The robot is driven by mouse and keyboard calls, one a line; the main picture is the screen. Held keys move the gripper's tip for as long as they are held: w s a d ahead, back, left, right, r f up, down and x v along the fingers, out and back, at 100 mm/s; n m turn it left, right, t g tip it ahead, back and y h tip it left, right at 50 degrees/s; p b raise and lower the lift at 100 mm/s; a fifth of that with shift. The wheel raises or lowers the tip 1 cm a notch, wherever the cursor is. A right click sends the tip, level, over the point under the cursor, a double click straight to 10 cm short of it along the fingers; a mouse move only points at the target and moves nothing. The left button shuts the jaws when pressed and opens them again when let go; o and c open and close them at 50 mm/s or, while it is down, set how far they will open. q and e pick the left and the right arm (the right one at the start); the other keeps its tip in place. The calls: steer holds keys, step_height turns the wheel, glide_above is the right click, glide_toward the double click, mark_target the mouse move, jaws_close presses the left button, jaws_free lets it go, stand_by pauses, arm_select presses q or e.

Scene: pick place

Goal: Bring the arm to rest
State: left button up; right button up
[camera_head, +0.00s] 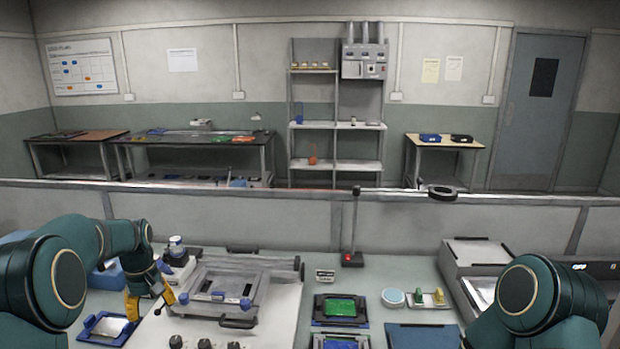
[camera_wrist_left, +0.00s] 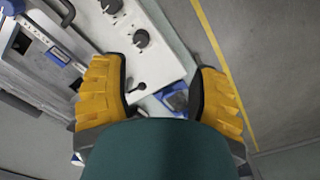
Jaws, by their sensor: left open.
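My left arm comes in from the left in the head view. My left gripper (camera_head: 151,303) has yellow fingers spread apart and points down over the left part of the workbench, beside a grey printer-like fixture with a blue-edged frame (camera_head: 222,296). In the left wrist view my left gripper (camera_wrist_left: 160,96) shows both yellow fingers wide apart with nothing held between them. Part of a blue tray (camera_wrist_left: 176,98) shows beyond the fingers. Of my right arm only the green upper links show at the lower right; its gripper is out of view.
A blue tray (camera_head: 107,328) lies just left of my left gripper. Black knobs (camera_head: 176,341) sit on the fixture's white base. Green boards in a dark tray (camera_head: 341,308), a round light-blue tin (camera_head: 393,297) and a red-based post (camera_head: 352,259) stand farther right.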

arm_select(q)
steer(key=s+d+f+m+h+b, duration=0.1)
steer(key=s+d+f+m, duration=0.15)
steer(key=d+f, duration=0.5)
steer(key=s+d+f+m+h, duration=0.1)
steer(key=s+d+f, duration=0.3)
steer(key=f, duration=0.6)
steer(key=s+d+f+m, duration=0.1)
steer(key=s+d+f, duration=0.1)
steer(key=s+d, duration=0.3)
steer(key=s+d+f+m+t+h+b, duration=0.1)
steer(key=s+d+f, duration=0.2)
steer(key=s+d, duration=0.2)
steer(key=s+d+f+m+h, duration=0.1)
steer(key=s+d+f, duration=0.2)
steer(key=s+d, duration=0.2)
steer(key=s, duration=0.3)
steer(key=shift+s+d+f+t, duration=0.15)
steer(key=shift+s+d+t, duration=0.05)
steer(key=shift+d+t, duration=0.2)
arm_select(e)
step_height(320, 180, down, 2)
steer(key=shift+a+f, duration=0.1)
steer(key=shift+f, duration=0.15)
